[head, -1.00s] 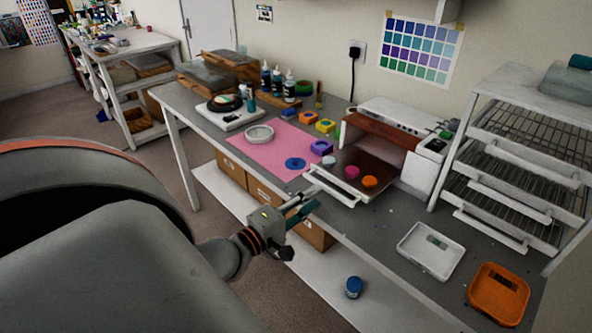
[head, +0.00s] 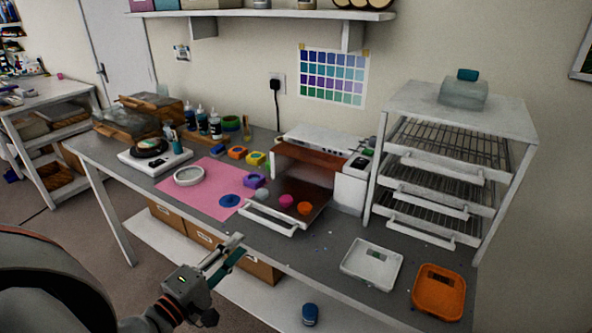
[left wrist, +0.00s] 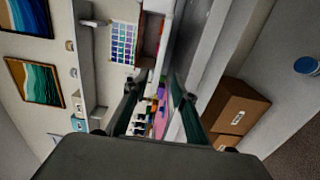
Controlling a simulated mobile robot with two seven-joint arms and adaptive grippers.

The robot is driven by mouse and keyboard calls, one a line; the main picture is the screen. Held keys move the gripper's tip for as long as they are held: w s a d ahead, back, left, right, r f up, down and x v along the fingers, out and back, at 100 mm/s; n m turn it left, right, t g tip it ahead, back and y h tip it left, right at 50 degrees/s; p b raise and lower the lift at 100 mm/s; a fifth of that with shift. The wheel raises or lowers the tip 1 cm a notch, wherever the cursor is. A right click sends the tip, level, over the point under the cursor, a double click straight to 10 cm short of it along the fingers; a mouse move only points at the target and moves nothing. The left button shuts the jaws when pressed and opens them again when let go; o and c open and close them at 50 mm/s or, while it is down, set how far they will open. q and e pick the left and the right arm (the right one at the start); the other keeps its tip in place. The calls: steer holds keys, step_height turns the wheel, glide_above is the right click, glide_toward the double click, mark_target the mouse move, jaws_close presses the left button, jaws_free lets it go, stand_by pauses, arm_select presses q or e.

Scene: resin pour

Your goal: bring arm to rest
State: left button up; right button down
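My left gripper (head: 232,252) is in front of the workbench's front edge, just below and left of the pulled-out white-fronted drawer (head: 268,220). Its two fingers stand apart, and nothing shows between them. The left wrist view shows the same open fingers (left wrist: 155,92), with the bench and the colour chart (left wrist: 122,42) beyond them. My right gripper is in neither view.
The drawer holds small orange (head: 305,208), pink (head: 286,201) and grey pieces. A pink mat (head: 205,198) carries a white ring and a blue disc. A white tray (head: 371,264), an orange tray (head: 439,291) and a wire rack (head: 433,160) stand right. Cardboard boxes (head: 200,236) sit on the lower shelf.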

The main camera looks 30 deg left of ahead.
arm_select(q)
steer(key=s+d+f+m+g+h, duration=0.1)
steer(key=s+d+f+m+g, duration=0.2)
steer(key=d+f+m, duration=0.6)
steer(key=s+d+f+m+g+h, duration=0.1)
steer(key=s+d+f+m+g, duration=0.2)
steer(key=d+f+m, duration=0.6)
step_height(320, 180, down, 8)
steer(key=m+g, duration=0.1)
steer(key=m, duration=0.3)
steer(key=shift+s+d+f, duration=0.2)
steer(key=shift+s+f, duration=0.05)
steer(key=shift+s, duration=0.05)
